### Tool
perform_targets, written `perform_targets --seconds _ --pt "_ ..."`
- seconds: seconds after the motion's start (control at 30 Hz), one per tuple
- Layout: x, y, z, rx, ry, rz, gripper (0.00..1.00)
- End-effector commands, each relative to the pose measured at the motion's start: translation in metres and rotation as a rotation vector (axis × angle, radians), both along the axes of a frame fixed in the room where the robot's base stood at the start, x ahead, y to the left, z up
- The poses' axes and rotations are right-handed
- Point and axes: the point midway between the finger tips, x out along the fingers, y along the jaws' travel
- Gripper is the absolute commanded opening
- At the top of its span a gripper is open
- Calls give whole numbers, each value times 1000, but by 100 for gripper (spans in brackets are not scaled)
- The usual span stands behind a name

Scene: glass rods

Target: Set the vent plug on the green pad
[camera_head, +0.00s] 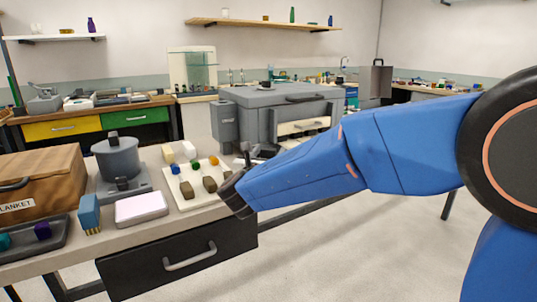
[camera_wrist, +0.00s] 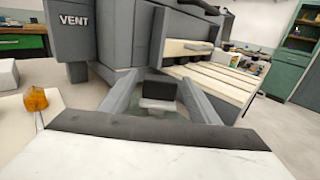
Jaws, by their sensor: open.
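My gripper (camera_wrist: 159,78) is open, with one grey finger on each side of a small block that has a dark top and a pale grey lower part (camera_wrist: 158,91). This block may be the vent plug; contact with the fingers cannot be made out. In the head view my gripper (camera_head: 246,156) is at the right end of the workbench, in front of the grey kiln, and the block cannot be told apart there. A grey box marked VENT (camera_wrist: 75,38) is on the kiln's left side.
The grey kiln (camera_head: 262,102) stands close beyond my gripper. A pale board (camera_head: 208,200) with brown blocks and coloured pieces lies beside it. An orange piece (camera_wrist: 35,98) is near on the left. A grey pot (camera_head: 117,158) and pink-white slab (camera_head: 141,207) are further left.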

Motion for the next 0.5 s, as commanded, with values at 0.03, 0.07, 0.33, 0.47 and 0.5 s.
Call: perform_targets --seconds 0.03,0.07,0.33,0.47,0.5 --pt "-6 2 0 0 0 2 56" --pt "-10 3 0 0 0 3 56" --pt "-59 13 0 -1 0 4 56" --pt "-81 17 0 0 -1 4 56" --pt "-87 18 0 0 0 4 56"
